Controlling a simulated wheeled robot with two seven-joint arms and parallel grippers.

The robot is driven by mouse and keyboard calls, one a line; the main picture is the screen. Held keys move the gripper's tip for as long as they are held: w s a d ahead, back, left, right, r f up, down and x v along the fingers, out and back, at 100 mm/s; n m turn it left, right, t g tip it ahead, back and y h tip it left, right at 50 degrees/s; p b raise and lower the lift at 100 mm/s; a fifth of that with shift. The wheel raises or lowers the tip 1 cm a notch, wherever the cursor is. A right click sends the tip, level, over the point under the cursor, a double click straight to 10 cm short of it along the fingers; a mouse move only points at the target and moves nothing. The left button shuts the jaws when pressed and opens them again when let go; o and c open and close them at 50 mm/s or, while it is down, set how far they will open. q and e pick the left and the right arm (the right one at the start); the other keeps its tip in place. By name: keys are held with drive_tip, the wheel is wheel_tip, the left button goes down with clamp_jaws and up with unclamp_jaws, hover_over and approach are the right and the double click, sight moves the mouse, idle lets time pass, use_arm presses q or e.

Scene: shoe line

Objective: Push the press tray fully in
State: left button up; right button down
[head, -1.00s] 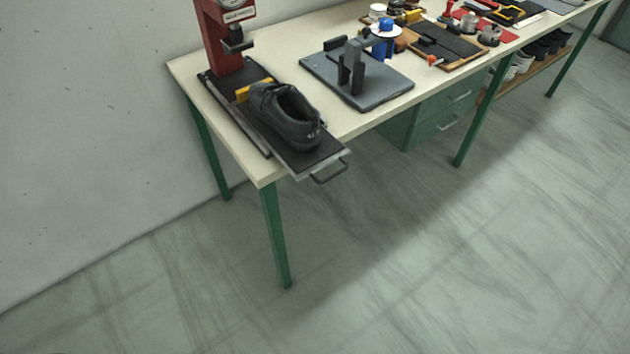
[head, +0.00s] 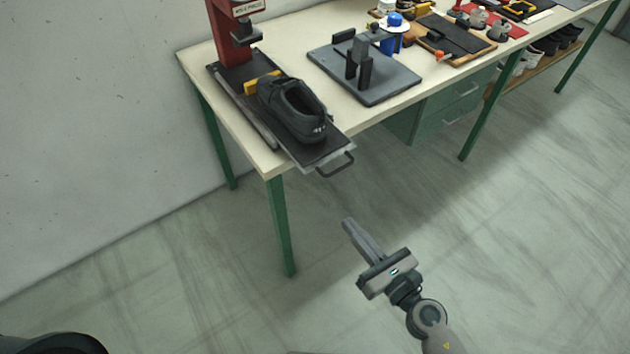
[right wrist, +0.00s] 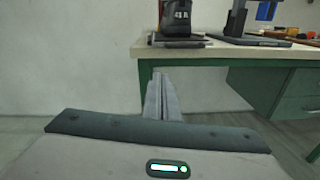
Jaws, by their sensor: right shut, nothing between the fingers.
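The press tray (head: 334,150) is a dark flat slide with a wire handle (head: 338,167), sticking out past the table's front edge. A black shoe (head: 293,108) sits on it, toe toward the red press (head: 233,30). In the right wrist view the shoe's heel (right wrist: 176,18) shows at the top. My right gripper (head: 349,224) is shut and empty, in front of and below the tray handle, clear of it. Its closed fingers also show in the right wrist view (right wrist: 158,78). My left gripper is not in view.
The table (head: 205,97) has green legs and a drawer unit (head: 440,112) underneath. A grey plate with a dark stand (head: 378,88) lies right of the tray. Tools and boards fill the far right. The floor before the table is clear.

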drive_tip(key=r, duration=0.1)
drive_tip(key=r+n, duration=0.1)
drive_tip(key=a+r+n, duration=0.1)
drive_tip(key=shift+s+y, duration=0.3)
drive_tip(key=shift+y, duration=0.1)
drive_tip(key=p, duration=0.3)
approach(306, 174)
drive_tip(key=x, duration=0.6)
drive_tip(key=shift+w+a, duration=0.1)
drive_tip(key=shift+w, duration=0.1)
drive_tip(key=shift+a, duration=0.1)
